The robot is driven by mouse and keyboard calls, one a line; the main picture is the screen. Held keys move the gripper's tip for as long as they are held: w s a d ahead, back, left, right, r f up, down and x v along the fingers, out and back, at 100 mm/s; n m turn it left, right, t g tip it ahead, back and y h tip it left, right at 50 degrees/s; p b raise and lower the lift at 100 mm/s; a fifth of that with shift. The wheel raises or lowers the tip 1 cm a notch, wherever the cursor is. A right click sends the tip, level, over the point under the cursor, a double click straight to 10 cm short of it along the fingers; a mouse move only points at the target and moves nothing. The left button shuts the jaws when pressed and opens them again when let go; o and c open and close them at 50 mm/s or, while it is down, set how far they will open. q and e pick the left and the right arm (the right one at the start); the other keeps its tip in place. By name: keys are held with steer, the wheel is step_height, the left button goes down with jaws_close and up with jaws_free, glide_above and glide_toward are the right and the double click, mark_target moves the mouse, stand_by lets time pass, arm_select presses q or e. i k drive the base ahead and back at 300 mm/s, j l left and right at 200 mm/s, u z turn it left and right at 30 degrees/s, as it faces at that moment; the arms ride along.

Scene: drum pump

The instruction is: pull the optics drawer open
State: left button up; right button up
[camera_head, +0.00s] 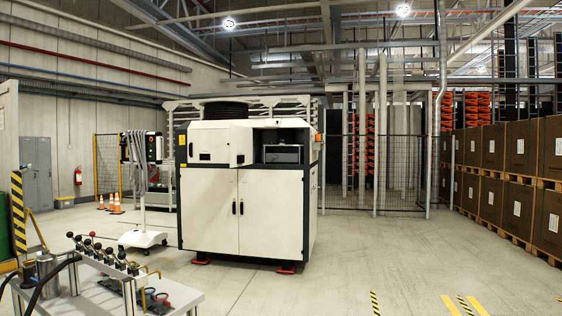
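A white machine cabinet (208,205) stands upright on the floor near the middle of the view, some way off. Its upper right part has a dark open recess. A grey drawer-like unit (283,154) sits inside that recess; it looks like the optics drawer, and I cannot make out its handle. A white panel (208,144) juts out at the upper left of the cabinet, beside the recess. Two lower doors with dark handles (238,208) are shut. Neither of my grippers is in view.
A cart (180,298) with several levers and hoses stands at the lower left. A wheeled stand (142,238) is left of the cabinet, with orange cones (116,204) behind. Stacked brown crates (522,150) line the right. The floor (370,255) ahead and right is clear.

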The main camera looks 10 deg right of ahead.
mark_target(269, 157)
steer(key=i+z, duration=0.1)
steer(key=z, duration=0.45)
steer(key=i, duration=7.3)
steer(key=i+u, duration=0.15)
steer(key=i, duration=0.3)
steer(key=i+l+u, duration=0.2)
steer(key=i, duration=0.25)
steer(key=i+u, duration=0.15)
steer(key=i, duration=0.3)
